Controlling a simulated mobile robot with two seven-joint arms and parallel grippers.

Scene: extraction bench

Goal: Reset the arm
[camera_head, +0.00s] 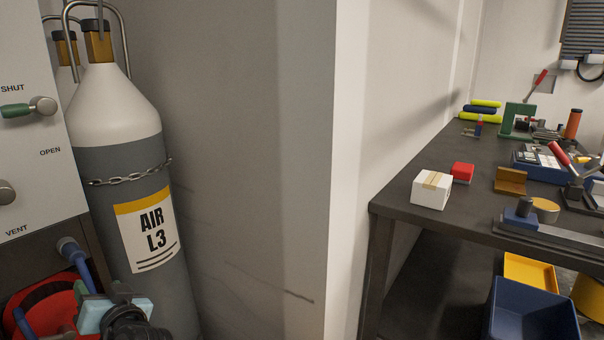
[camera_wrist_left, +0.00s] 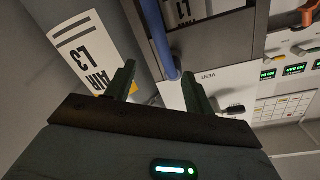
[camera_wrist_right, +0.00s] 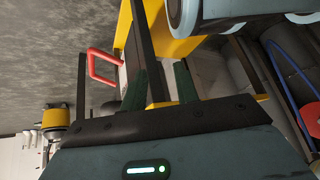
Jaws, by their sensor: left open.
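My left gripper (camera_head: 100,294) is at the lower left of the head view, in front of the grey cylinder and beside the panel. In the left wrist view its two dark green fingers stand apart with nothing held between them (camera_wrist_left: 158,84). My right gripper shows only in the right wrist view (camera_wrist_right: 160,84). Its fingers stand apart, with yellow and dark parts visible behind them, and no held object shows. A blue rod (camera_wrist_left: 160,40) passes beyond the left fingers.
A chained AIR L3 cylinder (camera_head: 121,220) stands beside a panel with SHUT, OPEN and VENT handles (camera_head: 30,150). A red round object (camera_head: 48,308) is low at left. A dark bench (camera_head: 400,207) with a white box (camera_head: 430,190) and tools is at right. A red handle (camera_wrist_right: 97,65) is near my right gripper.

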